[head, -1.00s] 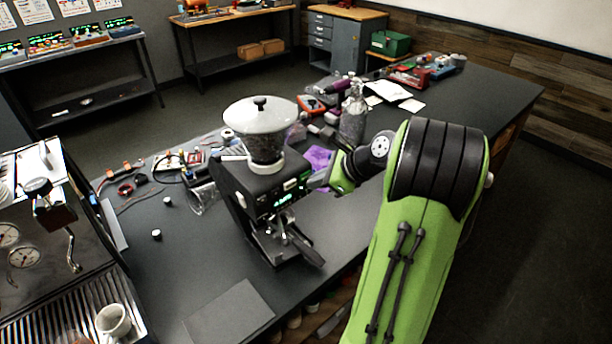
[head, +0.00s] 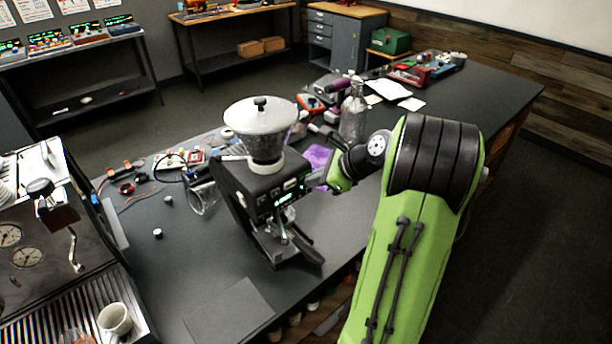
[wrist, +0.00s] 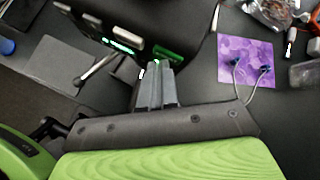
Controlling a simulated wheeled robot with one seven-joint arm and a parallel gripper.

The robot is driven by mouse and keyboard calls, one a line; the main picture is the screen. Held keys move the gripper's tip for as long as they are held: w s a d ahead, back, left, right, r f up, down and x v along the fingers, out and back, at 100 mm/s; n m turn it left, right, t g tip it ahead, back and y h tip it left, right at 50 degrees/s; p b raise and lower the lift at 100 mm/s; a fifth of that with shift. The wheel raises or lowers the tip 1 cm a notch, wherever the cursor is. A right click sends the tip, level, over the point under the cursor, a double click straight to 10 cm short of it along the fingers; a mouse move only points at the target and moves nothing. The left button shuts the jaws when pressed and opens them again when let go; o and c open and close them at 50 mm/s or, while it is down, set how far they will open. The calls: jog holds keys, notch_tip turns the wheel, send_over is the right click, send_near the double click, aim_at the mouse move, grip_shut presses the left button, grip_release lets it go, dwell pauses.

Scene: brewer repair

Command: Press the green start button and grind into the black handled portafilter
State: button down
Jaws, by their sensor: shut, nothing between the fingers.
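The black grinder (head: 250,187) stands on the dark bench with a clear hopper of beans and a white lid. Its green-lit display (head: 284,199) faces front; the display also shows in the wrist view (wrist: 118,46). The green start button (wrist: 167,53) is at the panel's right side in the wrist view. My gripper (wrist: 157,68) is shut and empty, its tips right at the button's lower edge; I cannot tell whether they touch or press it. In the head view my gripper (head: 316,180) is beside the panel. The black-handled portafilter (head: 308,250) sits under the spout, handle forward.
An espresso machine (head: 70,255) with a white cup (head: 115,319) on its grate stands at left. A purple mat (wrist: 245,60) and a glass bottle (head: 353,112) are right of the grinder. A dark flat mat (head: 229,311) lies in front. Tools and cables clutter the bench behind.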

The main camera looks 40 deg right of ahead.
jog(key=shift+s, duration=0.75)
jog(key=shift+s+p, duration=0.55)
jog(key=shift+s, duration=1.95)
jog(key=a+r+n+g+h+b, duration=0.1)
jog(key=a+r+n+g, duration=0.25)
jog(key=a+n, duration=1.05)
jog(key=s+a+r+n+h+b, duration=0.1)
jog(key=s+a+n+h, duration=0.1)
jog(key=s+a+n, duration=0.7)
jog(key=s+n, duration=0.4)
jog(key=n, duration=0.1)
jog(key=shift+s+a+r, duration=0.15)
jog(key=shift+s+a, duration=0.1)
